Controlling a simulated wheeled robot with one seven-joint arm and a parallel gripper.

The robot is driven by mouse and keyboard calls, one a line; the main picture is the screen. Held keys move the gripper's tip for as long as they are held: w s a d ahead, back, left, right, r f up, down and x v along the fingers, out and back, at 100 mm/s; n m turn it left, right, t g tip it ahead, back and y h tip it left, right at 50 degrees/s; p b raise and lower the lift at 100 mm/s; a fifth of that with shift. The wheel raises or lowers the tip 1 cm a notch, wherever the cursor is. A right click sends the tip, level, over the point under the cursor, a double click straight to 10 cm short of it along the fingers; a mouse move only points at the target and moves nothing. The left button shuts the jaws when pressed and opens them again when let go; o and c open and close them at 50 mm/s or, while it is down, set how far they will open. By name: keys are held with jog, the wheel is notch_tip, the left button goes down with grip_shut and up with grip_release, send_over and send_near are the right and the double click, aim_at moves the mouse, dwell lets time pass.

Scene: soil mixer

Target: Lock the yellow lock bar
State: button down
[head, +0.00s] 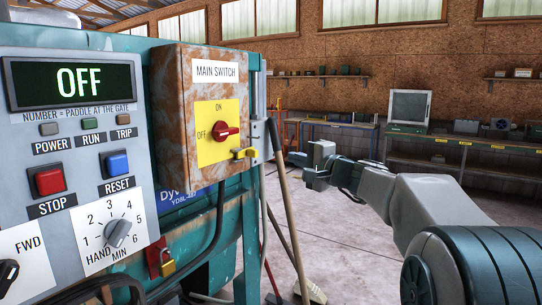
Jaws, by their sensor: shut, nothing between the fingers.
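The yellow lock bar (245,153) is a small hooked piece at the lower right edge of the rusty main switch box (180,120), just right of the red switch knob. The red knob (222,132) sits on a yellow plate (212,150) marked ON and OFF, and its handle points sideways to the OFF side. A padlock (167,264) hangs on a red hasp below the panel. My gripper (308,170) is at mid-frame, right of the lock bar and apart from it. It is shut and empty.
A grey control panel (75,190) with a display (78,80) reading OFF fills the left. Long-handled tools (287,205) lean beside the machine, between it and my arm. Benches with a monitor (408,106) stand at the back. The floor between is open.

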aim_at(250, 153)
jog(key=p+x, duration=0.4)
jog(key=x, duration=0.6)
jog(key=s+a, duration=0.2)
jog(key=s, duration=0.1)
jog(key=shift+s+a, duration=0.15)
jog(key=shift+a, duration=0.05)
